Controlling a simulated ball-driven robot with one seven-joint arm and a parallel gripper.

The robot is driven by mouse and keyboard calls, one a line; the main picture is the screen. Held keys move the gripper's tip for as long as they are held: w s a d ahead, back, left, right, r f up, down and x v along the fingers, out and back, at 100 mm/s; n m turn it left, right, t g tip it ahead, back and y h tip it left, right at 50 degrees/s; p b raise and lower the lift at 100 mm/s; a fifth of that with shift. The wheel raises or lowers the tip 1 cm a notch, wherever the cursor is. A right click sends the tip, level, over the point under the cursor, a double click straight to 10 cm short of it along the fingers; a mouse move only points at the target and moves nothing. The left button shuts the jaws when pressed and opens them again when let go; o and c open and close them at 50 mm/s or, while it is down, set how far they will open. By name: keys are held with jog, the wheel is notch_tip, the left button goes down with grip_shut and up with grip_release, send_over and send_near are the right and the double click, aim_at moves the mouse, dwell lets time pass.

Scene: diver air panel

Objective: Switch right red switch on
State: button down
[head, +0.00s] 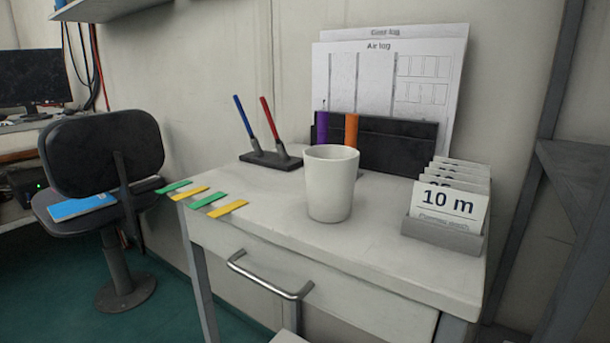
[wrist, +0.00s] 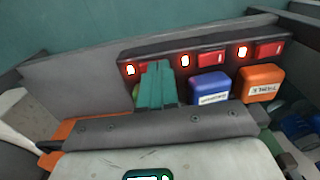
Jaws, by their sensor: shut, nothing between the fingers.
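A dark panel strip (wrist: 168,56) in the wrist view carries a row of red switches. The picture-right red switch (wrist: 269,50) and the middle red switch (wrist: 212,59) are in plain view, each with a lit red-and-white lamp to its left. A third red switch (wrist: 142,69) at the picture-left is mostly hidden behind my fingers. Which one the task calls right I cannot tell from this view's angle. My gripper (wrist: 156,66) is shut and empty, its teal fingers in front of the left part of the strip. Contact is unclear. The head view shows neither switches nor gripper.
A blue labelled box (wrist: 209,87) and an orange labelled box (wrist: 260,82) stand close to the right of my fingers. In the head view, a desk (head: 275,215) holds a white mug (head: 331,185), a pen stand (head: 270,160) and a card holder (head: 442,236). A chair (head: 100,155) stands left.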

notch_tip(320, 180, up, 7)
jog(key=p, duration=0.7)
jog(key=shift+f, duration=0.1)
dwell(0.4)
